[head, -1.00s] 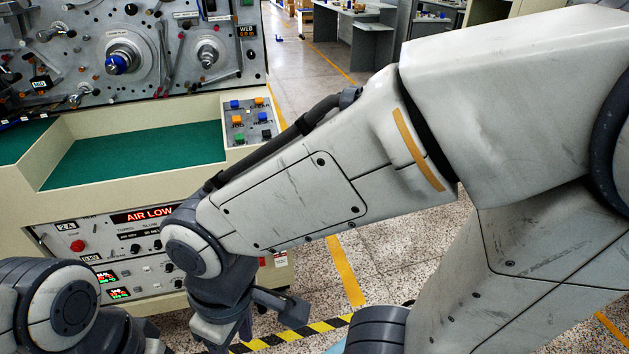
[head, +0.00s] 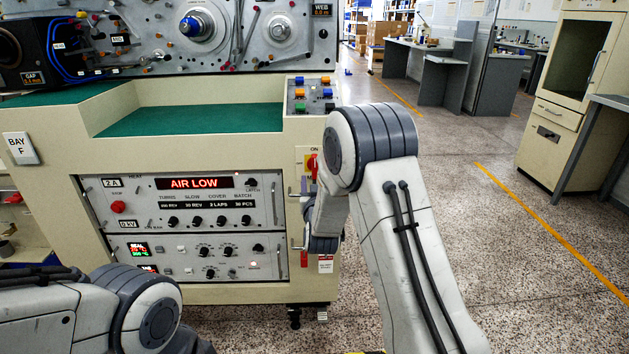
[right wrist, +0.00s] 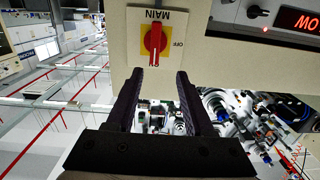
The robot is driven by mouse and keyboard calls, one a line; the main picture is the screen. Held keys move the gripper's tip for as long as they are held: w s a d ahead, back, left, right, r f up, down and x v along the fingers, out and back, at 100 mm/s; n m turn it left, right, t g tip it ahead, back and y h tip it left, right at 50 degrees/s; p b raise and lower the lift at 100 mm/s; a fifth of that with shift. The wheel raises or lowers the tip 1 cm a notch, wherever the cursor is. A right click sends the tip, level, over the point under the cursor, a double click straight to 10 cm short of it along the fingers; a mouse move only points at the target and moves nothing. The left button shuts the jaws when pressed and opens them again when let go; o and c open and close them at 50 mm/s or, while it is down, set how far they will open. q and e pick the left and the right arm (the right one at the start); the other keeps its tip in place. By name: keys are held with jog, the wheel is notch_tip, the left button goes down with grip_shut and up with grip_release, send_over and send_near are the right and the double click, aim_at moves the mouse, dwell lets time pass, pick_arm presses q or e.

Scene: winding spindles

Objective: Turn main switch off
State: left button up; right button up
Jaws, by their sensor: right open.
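The main switch (head: 312,166) is on the right of the machine's front panel in the head view, partly behind my right arm, with an "ON" label above it. The handle points away from the word MAIN and not at OFF. My right gripper (right wrist: 155,76) is open and empty, its two fingers spread either side of the handle's line, apparently just short of it. My left gripper is out of view.
The control panel (head: 188,203) with a lit "AIR LOW" display (head: 194,183) is left of the switch. A small button box (head: 312,95) and green tray (head: 190,119) are above. Open floor (head: 480,250) lies to the right.

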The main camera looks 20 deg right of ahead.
aim_at(315, 163)
jog(key=x, duration=0.7)
jog(key=d+x, duration=0.1)
jog(key=x, duration=0.2)
jog(key=shift+w+r, duration=0.1)
jog(key=shift+w, duration=0.2)
grip_shut()
